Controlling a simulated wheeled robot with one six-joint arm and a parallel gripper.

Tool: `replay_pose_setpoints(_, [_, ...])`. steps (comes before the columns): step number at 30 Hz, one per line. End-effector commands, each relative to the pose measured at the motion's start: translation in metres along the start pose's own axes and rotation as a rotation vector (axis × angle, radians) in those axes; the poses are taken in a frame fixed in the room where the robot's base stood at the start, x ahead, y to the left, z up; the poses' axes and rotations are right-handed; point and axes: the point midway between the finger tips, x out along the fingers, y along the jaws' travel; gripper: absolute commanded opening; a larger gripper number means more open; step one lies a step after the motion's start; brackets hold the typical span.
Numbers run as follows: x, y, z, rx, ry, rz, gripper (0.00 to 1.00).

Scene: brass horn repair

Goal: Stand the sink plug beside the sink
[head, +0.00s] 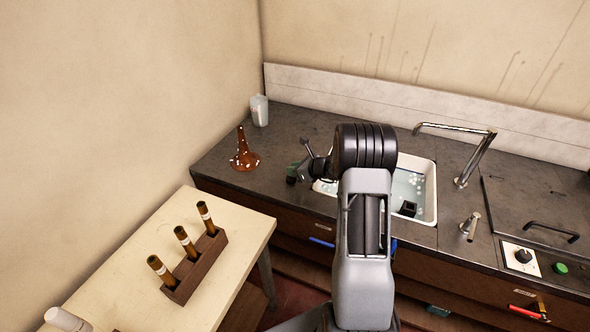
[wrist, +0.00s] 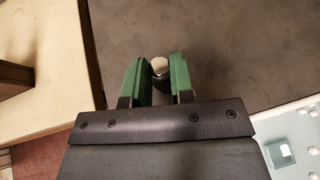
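My gripper (wrist: 160,68) has green fingers, one on each side of a small thing with a round whitish top and a dark body, which seems to be the sink plug (wrist: 159,65). The fingers appear to be against its sides. Its lower end is hidden. In the head view my gripper (head: 293,173) is low over the dark counter, just left of the sink (head: 431,213), and the plug cannot be made out there. The sink holds water with pale bits and a dark square thing (head: 408,209).
A brown cone-shaped thing (head: 244,155) and a whitish cup (head: 259,111) stand on the counter (head: 300,122) at the back left. A faucet (head: 478,155) rises right of the sink. A cream table (head: 122,249) bears a wooden rack (head: 199,268). Counter left of the sink has bare room.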

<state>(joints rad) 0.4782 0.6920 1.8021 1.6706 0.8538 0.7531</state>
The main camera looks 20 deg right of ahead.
Motion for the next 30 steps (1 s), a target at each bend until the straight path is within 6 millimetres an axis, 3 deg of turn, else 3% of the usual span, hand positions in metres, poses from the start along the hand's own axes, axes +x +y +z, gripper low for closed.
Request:
replay_pose_setpoints(8, [0.0,0.0,0.0,0.0,0.001,0.0,0.48])
replay_pose_setpoints(18, [-0.004,0.0,0.005,0.0,0.0,-0.001,0.48])
replay_pose_setpoints(30, [-0.077,-0.001,0.003,-0.002,-0.001,-0.004,0.48])
